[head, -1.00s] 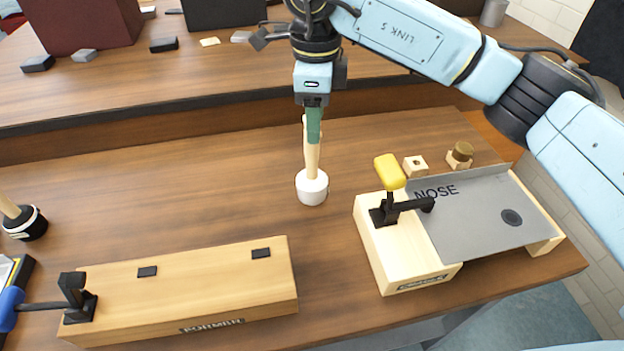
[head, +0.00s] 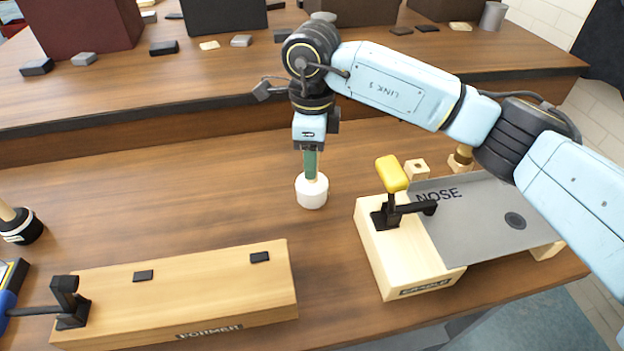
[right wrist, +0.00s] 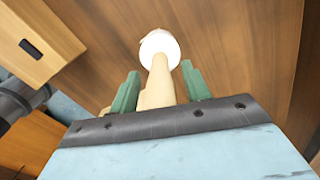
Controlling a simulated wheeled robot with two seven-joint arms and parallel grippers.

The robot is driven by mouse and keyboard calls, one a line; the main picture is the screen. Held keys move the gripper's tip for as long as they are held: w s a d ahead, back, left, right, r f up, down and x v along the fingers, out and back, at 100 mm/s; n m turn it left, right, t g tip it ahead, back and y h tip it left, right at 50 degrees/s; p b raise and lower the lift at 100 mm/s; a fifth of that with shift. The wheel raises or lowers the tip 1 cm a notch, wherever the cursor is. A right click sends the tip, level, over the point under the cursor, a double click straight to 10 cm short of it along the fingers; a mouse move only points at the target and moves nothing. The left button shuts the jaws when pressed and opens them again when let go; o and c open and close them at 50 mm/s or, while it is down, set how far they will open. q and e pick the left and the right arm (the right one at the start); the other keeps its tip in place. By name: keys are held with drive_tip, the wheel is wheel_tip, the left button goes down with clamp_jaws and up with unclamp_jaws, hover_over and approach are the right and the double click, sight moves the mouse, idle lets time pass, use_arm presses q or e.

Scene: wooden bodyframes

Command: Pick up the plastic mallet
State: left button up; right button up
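The plastic mallet has a white head (head: 312,191) and a pale wooden handle. It stands head-down on the table, left of the block with the yellow-handled clamp. My right gripper (head: 310,165) is low over it, and its green fingers hide most of the handle in the head view. In the right wrist view the handle (right wrist: 157,85) lies between the two green fingers (right wrist: 160,90), with the white head (right wrist: 160,48) beyond the tips. The fingers are apart, with a gap on the left side of the handle. My left gripper is out of view.
A wooden former block (head: 185,290) with a black clamp lies at the front left. A grey NOSE plate (head: 480,215) rests on a wooden block (head: 405,255) under the yellow-handled clamp (head: 391,174). A dark-headed tool (head: 20,226) is at the left edge. The table's middle is clear.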

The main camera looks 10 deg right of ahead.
drive_tip(key=c, duration=0.9)
